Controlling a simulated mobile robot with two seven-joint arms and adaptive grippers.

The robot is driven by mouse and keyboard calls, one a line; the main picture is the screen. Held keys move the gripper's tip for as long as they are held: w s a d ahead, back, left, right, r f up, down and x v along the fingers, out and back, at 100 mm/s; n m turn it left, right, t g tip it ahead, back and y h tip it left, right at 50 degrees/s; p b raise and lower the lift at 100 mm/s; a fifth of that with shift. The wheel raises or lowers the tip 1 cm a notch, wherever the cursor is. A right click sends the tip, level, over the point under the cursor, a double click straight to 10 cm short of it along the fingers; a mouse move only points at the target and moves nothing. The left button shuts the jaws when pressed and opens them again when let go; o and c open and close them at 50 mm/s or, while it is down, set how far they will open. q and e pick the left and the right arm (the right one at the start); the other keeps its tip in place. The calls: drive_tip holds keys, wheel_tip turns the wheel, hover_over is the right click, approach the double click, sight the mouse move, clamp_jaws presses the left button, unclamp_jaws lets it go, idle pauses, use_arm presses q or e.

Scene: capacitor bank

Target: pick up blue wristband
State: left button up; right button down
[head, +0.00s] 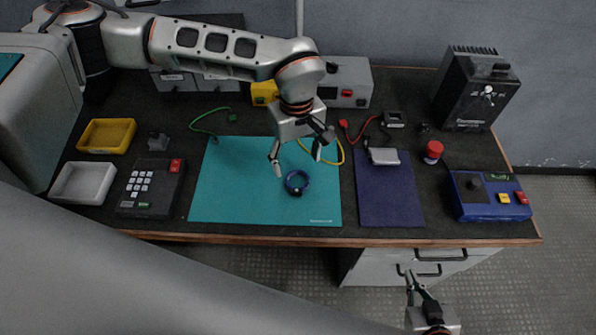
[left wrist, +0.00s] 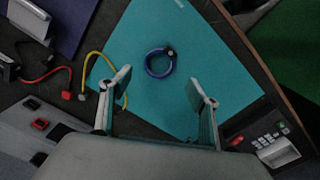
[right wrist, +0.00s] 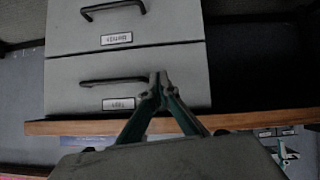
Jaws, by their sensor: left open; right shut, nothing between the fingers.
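The blue wristband (head: 297,182) is a small ring with a dark clasp, lying on the teal mat (head: 230,190). My left gripper (head: 297,165) is open and empty above the mat, close to the wristband. In the left wrist view the wristband (left wrist: 161,62) lies beyond the two spread fingertips, roughly centred between them and apart from both. My right gripper (head: 410,280) is low in front of the table, near the drawers. In the right wrist view its fingertips (right wrist: 159,82) meet with nothing between them.
A navy mat (head: 390,205) with a grey metal piece (head: 384,156) lies right of the teal mat. A keypad box (head: 150,188) and trays are at the left. A yellow cable (left wrist: 92,62) crosses the teal mat's edge.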

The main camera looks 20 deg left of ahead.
sight(300, 187)
use_arm(q)
drive_tip(key=f, duration=0.2)
drive_tip(key=shift+s+d+f, duration=0.2)
drive_tip(key=shift+s+f, duration=0.1)
drive_tip(key=shift+s, duration=0.1)
drive_tip(key=f, duration=0.3)
drive_tip(key=shift+d+f, duration=0.25)
drive_tip(key=shift+d, duration=0.1)
drive_tip(key=shift+f, duration=0.65)
use_arm(e)
drive_tip(key=shift+s+f, duration=0.35)
drive_tip(key=shift+s, duration=0.25)
use_arm(q)
drive_tip(key=shift+c, duration=0.3)
use_arm(e)
drive_tip(key=shift+d, duration=0.1)
use_arm(q)
drive_tip(key=c, duration=0.9)
drive_tip(key=shift+o, duration=0.2)
use_arm(e)
drive_tip(key=shift+s+f, duration=0.1)
drive_tip(key=shift+f, duration=0.05)
